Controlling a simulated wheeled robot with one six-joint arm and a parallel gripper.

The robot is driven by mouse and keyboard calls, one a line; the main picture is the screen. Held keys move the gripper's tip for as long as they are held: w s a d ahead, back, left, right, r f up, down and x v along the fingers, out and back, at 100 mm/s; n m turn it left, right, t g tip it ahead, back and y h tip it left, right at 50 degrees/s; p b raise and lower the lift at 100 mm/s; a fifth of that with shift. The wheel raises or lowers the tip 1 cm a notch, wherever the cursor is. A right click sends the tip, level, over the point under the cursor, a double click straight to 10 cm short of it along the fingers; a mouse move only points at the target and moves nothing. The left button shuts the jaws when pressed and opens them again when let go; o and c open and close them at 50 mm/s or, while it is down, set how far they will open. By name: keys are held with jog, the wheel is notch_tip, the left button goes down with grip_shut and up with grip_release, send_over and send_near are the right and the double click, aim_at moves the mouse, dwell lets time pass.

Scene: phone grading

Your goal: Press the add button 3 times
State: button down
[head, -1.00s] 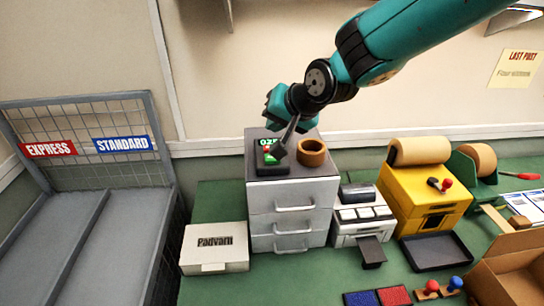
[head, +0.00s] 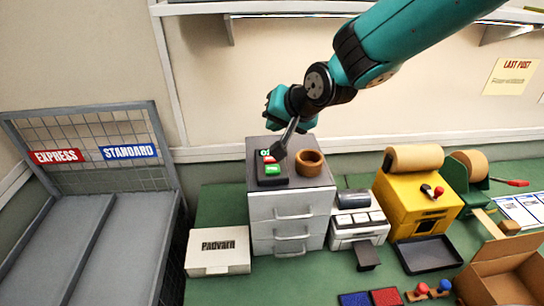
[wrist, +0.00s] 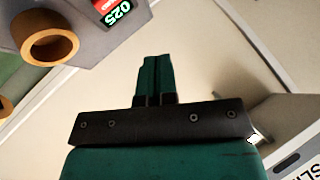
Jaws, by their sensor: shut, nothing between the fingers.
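The counter device (head: 286,181) is a dark box on top of the grey drawer cabinet in the head view. It has a green button (head: 272,169), a red button (head: 268,159) and a lit display (head: 265,152) partly hidden by my gripper. The display (wrist: 118,13) reads 025 in the wrist view, at the top edge, with a bit of red beside it. Button labels are too small to read. My gripper (head: 279,153) is shut and empty, pointing down beside the display and red button, seemingly above the device; its shut fingers (wrist: 154,62) also show in the wrist view.
A brown ring (head: 310,162) stands on the cabinet (head: 290,205) right of the device. A white box (head: 218,252), a small white printer (head: 358,229) and a yellow machine (head: 418,207) stand around it. A wall shelf (head: 275,32) runs behind my arm.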

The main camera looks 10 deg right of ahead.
aim_at(275, 168)
jog(key=shift+f+b, duration=0.2)
jog(key=shift+b, duration=0.1)
notch_tip(275, 168, down, 9)
jog(key=b, duration=0.6)
jog(key=shift+r, duration=0.2)
dwell(1.7)
jog(key=shift+f+b, duration=0.35)
jog(key=shift+b, duration=0.25)
jog(key=shift+f+b, duration=0.4)
jog(key=shift+f, duration=0.05)
dwell(0.4)
jog(key=shift+r, duration=0.1)
jog(key=shift+r+p, duration=0.55)
jog(key=shift+r, duration=0.25)
